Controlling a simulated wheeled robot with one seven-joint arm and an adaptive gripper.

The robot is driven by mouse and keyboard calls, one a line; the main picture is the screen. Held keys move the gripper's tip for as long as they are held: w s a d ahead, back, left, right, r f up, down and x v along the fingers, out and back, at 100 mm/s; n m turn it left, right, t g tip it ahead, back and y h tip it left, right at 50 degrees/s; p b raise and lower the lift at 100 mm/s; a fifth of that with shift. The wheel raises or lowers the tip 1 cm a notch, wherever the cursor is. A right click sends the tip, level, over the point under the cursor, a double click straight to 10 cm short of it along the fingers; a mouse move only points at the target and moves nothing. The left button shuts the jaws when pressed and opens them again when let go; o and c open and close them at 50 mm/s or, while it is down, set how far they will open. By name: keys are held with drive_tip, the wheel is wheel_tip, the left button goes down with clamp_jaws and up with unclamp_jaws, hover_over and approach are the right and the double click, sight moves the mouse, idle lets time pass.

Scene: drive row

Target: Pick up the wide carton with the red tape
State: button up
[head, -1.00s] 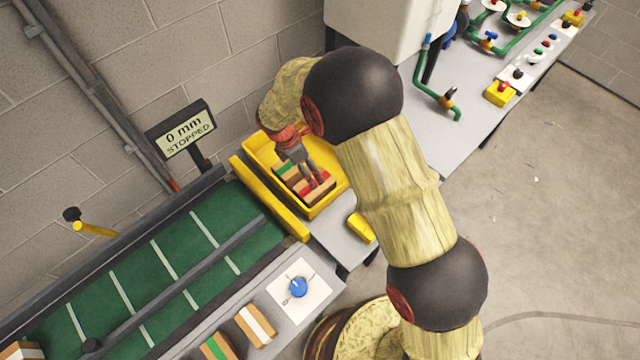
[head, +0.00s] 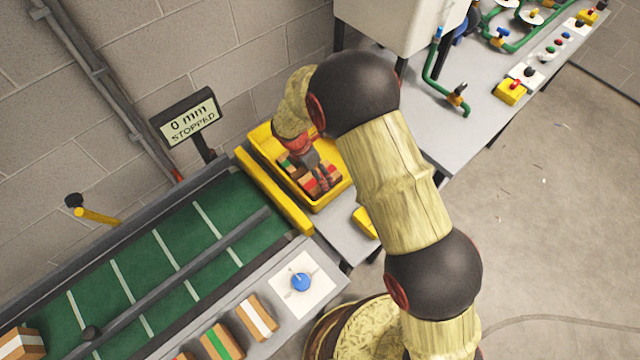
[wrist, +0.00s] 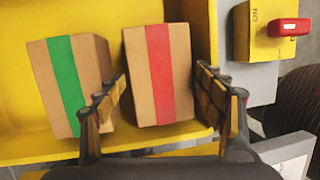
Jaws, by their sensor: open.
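The carton with red tape (wrist: 158,73) lies in the yellow bin, its red stripe running lengthwise along its top. My gripper (wrist: 160,82) is open above it in the wrist view. One finger is on each side of the carton's near part, the left one by the gap to its neighbour. I cannot tell whether either finger touches it. A carton with green tape (wrist: 66,82) lies close on its left, slightly turned. In the head view my gripper (head: 318,178) reaches down into the yellow bin (head: 333,197) and partly hides the cartons.
More cartons (head: 258,316) sit on the front ledge near a blue knob (head: 301,282).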

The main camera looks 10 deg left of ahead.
drive_tip(key=shift+d+f, duration=0.15)
drive_tip(key=shift+f, duration=0.3)
drive_tip(key=shift+c, duration=0.9)
drive_tip(key=c, duration=1)
